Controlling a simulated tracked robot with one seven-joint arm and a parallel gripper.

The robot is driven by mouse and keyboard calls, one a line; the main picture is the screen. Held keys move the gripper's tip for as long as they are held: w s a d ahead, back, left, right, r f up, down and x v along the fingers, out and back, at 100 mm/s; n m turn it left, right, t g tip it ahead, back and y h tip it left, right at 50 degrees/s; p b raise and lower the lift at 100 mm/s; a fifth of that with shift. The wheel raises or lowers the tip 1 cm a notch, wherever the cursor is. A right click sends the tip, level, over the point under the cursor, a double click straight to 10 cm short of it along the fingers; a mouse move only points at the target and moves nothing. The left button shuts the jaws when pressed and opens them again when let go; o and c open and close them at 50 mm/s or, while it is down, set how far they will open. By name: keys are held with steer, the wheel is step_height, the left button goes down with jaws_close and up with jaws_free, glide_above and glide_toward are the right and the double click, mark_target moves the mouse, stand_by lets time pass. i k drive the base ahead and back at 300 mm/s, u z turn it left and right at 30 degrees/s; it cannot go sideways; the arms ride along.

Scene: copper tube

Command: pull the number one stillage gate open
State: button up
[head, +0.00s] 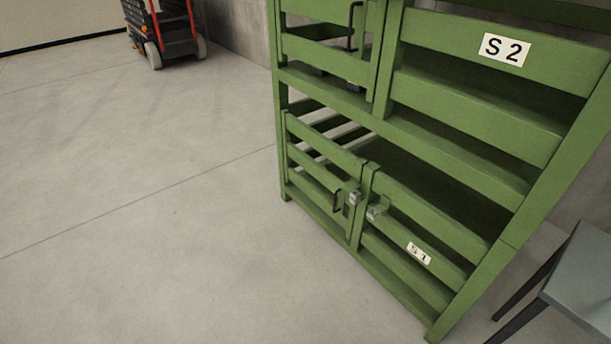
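The number one stillage is the lower bay of a green slatted rack, with a white "S 1" label (419,253) on its fixed-looking right front panel (432,235). Its gate (318,165) is the slatted leaf at the lower left. The gate has a dark bar handle (338,201) near its right edge. A grey metal latch piece (354,198) sits on the gate's edge, and another grey piece (375,213) sits on the right panel. The gate stands roughly in line with the panel; I cannot tell whether it is slightly ajar. My gripper is out of view.
The upper bay, labelled "S 2" (505,50), has a similar gate with a dark handle (354,25). A grey table (585,285) stands close at the lower right. A red and black wheeled machine (165,30) stands far back left. The floor left of the rack is clear.

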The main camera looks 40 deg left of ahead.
mark_target(345, 159)
steer(key=z, duration=0.95)
steer(key=i, duration=0.1)
steer(key=u, duration=2.45)
steer(key=k, duration=0.9)
steer(key=u, duration=0.2)
steer(key=i, duration=1.05)
